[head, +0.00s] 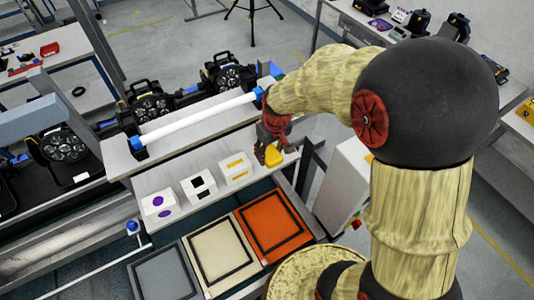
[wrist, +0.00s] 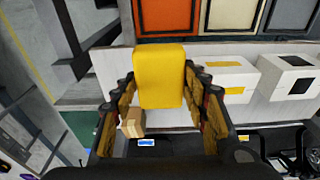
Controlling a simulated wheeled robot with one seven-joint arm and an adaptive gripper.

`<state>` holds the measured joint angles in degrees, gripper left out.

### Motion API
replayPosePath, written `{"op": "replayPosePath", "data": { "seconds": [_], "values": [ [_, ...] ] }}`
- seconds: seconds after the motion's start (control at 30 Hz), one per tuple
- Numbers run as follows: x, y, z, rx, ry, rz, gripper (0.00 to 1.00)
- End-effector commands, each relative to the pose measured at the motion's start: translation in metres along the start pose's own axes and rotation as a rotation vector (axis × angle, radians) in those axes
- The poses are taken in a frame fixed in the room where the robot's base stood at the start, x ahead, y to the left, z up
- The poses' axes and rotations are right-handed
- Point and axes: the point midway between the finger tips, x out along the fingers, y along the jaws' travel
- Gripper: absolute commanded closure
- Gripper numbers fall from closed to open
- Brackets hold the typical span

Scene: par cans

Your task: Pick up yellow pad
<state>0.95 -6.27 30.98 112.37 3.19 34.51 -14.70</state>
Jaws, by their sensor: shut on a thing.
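The yellow pad (wrist: 159,75) is a rounded block held between the two fingers of my gripper (wrist: 160,103) in the wrist view. My gripper is shut on it, with a finger on either side. In the head view the pad (head: 273,158) shows as a small yellow patch at the end of my gripper (head: 270,153), above the right end of the pale shelf. My fingers partly hide it there. Whether the pad touches the shelf, I cannot tell.
White boxes with yellow marks (head: 235,168), black marks (head: 198,187) and purple marks (head: 159,205) stand left of my gripper. Orange (head: 272,226), cream (head: 218,250) and grey (head: 163,275) trays lie in front. A white tube (head: 200,118) runs behind.

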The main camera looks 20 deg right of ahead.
Motion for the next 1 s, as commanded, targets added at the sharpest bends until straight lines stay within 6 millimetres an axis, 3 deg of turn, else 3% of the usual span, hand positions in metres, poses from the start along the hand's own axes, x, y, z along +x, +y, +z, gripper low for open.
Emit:
{"op": "replayPosePath", "data": {
  "seconds": [0.1, 0.5, 0.7, 1.0],
  "values": [
    [-0.021, -0.003, 0.014, 0.001, 0.003, 0.001, 0.76],
    [-0.056, -0.015, 0.070, 0.001, 0.002, 0.000, 0.76],
    [-0.066, -0.018, 0.085, 0.001, 0.001, 0.000, 0.76],
    [-0.070, -0.020, 0.092, 0.001, -0.001, 0.000, 0.76]
  ]
}}
